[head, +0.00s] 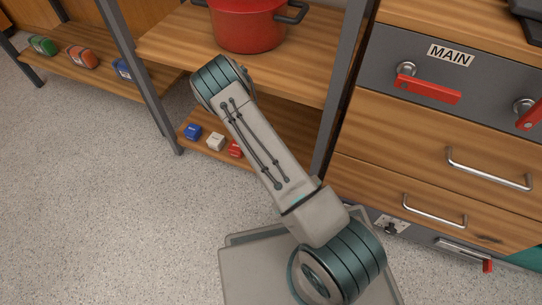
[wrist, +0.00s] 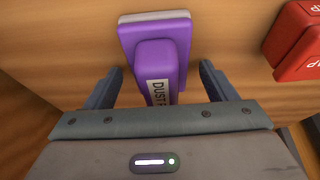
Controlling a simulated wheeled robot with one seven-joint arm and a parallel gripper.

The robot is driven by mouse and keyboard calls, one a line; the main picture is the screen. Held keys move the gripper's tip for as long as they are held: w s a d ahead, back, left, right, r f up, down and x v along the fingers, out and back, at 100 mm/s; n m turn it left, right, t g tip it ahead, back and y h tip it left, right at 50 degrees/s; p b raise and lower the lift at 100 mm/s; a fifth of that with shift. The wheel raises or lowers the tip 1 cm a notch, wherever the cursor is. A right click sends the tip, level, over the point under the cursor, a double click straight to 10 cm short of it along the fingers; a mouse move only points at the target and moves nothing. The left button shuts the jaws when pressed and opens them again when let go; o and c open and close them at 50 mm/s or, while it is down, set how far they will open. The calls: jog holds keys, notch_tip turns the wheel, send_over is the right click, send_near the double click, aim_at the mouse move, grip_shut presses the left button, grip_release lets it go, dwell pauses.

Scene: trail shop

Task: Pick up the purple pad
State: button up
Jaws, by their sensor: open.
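The purple pad (wrist: 175,42) lies on a wooden surface in the wrist view. It has a pale edge at its far end and a white label beginning "DUST"; the rest of the label is hidden behind my gripper's body. My gripper (wrist: 160,84) is open, with one dark finger on each side of the pad's near part. Gaps show between the fingers and the pad, and I cannot tell how deep the fingers reach. In the head view my arm hides the gripper and the pad.
A red block (wrist: 298,42) lies to the right of the pad. In the head view, a red pot (head: 248,25) stands on the shelf above. A drawer cabinet (head: 425,165) stands at right.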

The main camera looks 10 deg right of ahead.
jog(key=c, duration=1.1)
jog(key=shift+r, duration=0.1)
jog(key=shift+r+p, duration=0.45)
jog(key=shift+r, duration=0.05)
notch_tip(320, 180, up, 3)
jog(key=shift+r+p, duration=0.1)
jog(key=shift+p, duration=0.95)
jog(key=s+a+p, duration=0.5)
jog(key=s+a, duration=0.5)
jog(key=s, duration=0.5)
jog(key=shift+f, duration=0.45)
